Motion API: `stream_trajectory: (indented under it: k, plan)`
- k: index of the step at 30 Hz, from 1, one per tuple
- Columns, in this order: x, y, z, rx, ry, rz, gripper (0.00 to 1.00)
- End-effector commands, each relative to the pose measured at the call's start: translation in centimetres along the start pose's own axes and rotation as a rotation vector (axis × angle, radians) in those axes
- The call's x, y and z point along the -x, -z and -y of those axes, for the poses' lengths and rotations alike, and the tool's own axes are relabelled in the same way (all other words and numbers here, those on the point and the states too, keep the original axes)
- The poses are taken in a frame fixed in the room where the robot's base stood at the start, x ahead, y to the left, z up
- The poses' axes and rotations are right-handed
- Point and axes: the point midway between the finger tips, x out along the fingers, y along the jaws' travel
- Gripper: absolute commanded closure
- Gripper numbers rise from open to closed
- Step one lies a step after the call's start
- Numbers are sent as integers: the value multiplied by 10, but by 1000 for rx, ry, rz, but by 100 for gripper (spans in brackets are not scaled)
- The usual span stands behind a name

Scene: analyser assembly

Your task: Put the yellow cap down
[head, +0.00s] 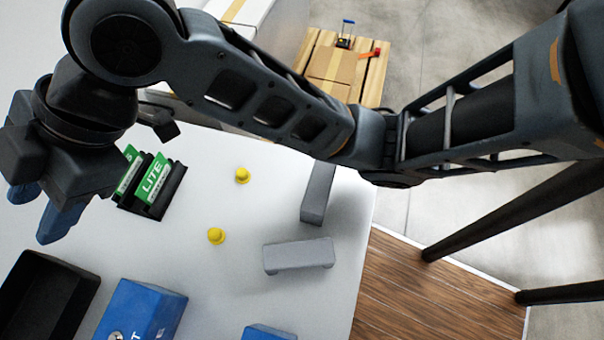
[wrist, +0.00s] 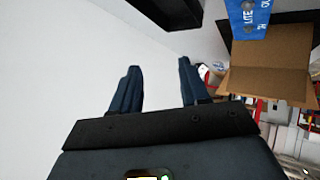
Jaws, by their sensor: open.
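Two yellow caps stand apart on the white table (head: 215,290) in the head view. One yellow cap (head: 242,175) is farther back, and the other yellow cap (head: 216,236) is nearer the front. My gripper (head: 35,215) is at the left of the head view, well to the left of both caps, its blue fingers pointing down. In the wrist view my gripper (wrist: 157,85) shows its two fingers spread apart with nothing between them. No cap shows in the wrist view.
Green LITE cards stand in a black holder (head: 155,195) beside my gripper. A black tray (head: 45,300) and a blue box (head: 140,312) are at the front left. Two grey blocks (head: 317,192) (head: 298,256) lie right of the caps. A cardboard box (wrist: 270,70) shows in the wrist view.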

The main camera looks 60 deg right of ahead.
Motion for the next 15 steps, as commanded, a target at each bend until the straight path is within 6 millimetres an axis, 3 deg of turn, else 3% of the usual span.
stream_trajectory:
  k: [1, 3, 7, 11, 15]
  plan:
    - [-4, 18, 0, -65, -39, -83, 55]
    - [-5, 34, -4, -157, -100, -181, 55]
    - [-4, 51, -10, -338, -209, -333, 55]
    - [0, 48, -12, -520, -319, -444, 55]
    - [5, 26, -3, -707, -438, -512, 55]
